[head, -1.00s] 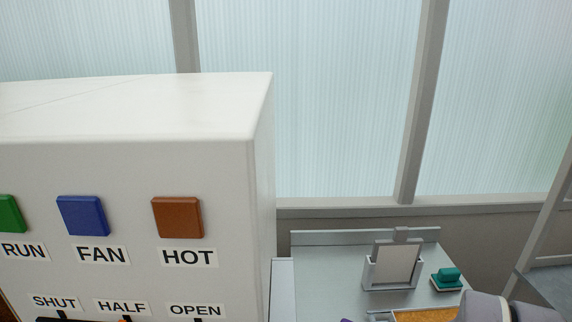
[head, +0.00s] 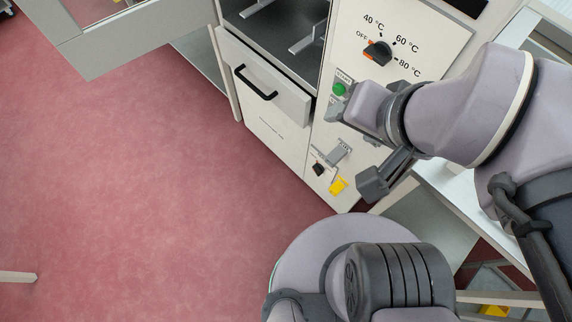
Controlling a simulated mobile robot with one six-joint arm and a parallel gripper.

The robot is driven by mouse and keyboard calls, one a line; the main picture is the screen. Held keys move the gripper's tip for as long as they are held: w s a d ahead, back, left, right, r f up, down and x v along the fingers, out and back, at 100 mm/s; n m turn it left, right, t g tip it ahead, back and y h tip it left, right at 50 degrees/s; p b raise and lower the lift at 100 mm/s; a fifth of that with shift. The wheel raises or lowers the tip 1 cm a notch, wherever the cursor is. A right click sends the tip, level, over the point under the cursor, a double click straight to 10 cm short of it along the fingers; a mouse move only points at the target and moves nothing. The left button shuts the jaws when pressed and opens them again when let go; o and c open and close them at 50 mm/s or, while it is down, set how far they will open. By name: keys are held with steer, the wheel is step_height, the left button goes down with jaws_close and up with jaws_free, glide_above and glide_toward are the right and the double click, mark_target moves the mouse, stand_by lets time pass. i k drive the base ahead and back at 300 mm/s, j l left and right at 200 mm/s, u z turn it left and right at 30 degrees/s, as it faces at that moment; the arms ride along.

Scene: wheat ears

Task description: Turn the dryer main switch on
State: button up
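The dryer (head: 275,130) is a pale cabinet at the top centre of the head view. Low on its right-hand control panel is a small black switch (head: 318,169) with a red-orange mark; its label is too small to read, and I cannot tell its setting. A yellow piece (head: 338,186) sits just right of it. A grey lever or latch (head: 339,151) is above them. My gripper (head: 356,149) is open and empty, its two dark fingers apart, in front of the panel to the right of the switch. It partly covers the panel.
A dial (head: 378,53) marked OFF, 40, 60 and 80 °C points near OFF. A green START button (head: 339,89) is below it, close to my upper finger. A drawer (head: 263,83) with a black handle is left. An open door (head: 120,35) juts out at upper left. The red floor (head: 150,190) is clear.

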mark_target(317, 168)
steer(key=j+z, duration=0.2)
steer(key=j, duration=0.45)
steer(key=j+z, duration=0.2)
steer(key=j, duration=0.45)
steer(key=k, duration=0.05)
